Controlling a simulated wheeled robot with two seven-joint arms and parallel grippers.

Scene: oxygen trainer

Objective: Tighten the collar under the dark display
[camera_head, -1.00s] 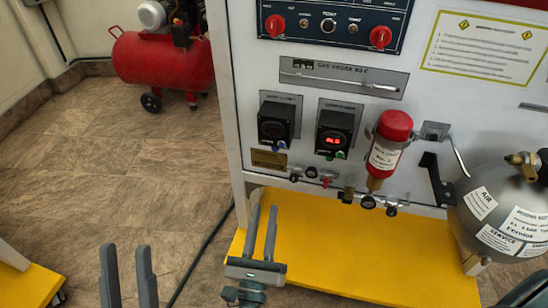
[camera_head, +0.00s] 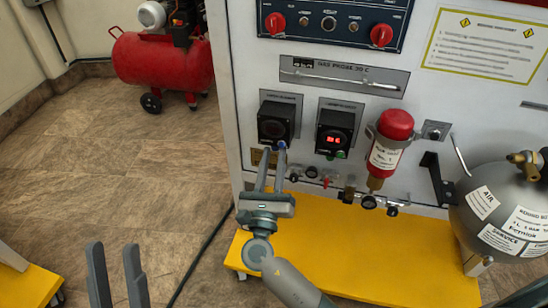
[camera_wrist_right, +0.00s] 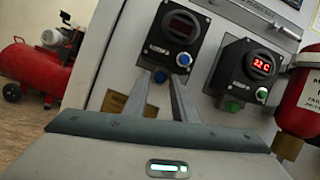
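The dark display (camera_head: 273,127) is the left of two black boxes on the white panel; it shows in the right wrist view too (camera_wrist_right: 181,27). In that view the small blue collar (camera_wrist_right: 160,77) sits under the box and appears between my right fingertips. I cannot tell whether they touch it. In the head view my right gripper (camera_head: 273,154) covers the collar's place. It is open and points up at the box's lower edge. A blue button (camera_wrist_right: 183,60) is on the box's lower front. My left gripper (camera_head: 113,248) is open and empty, far from the panel.
A lit red display (camera_head: 334,139) with a green fitting (camera_wrist_right: 233,106) is close on the right. Small valves (camera_head: 311,172) line the panel below. A yellow base (camera_head: 350,245) juts out underneath.

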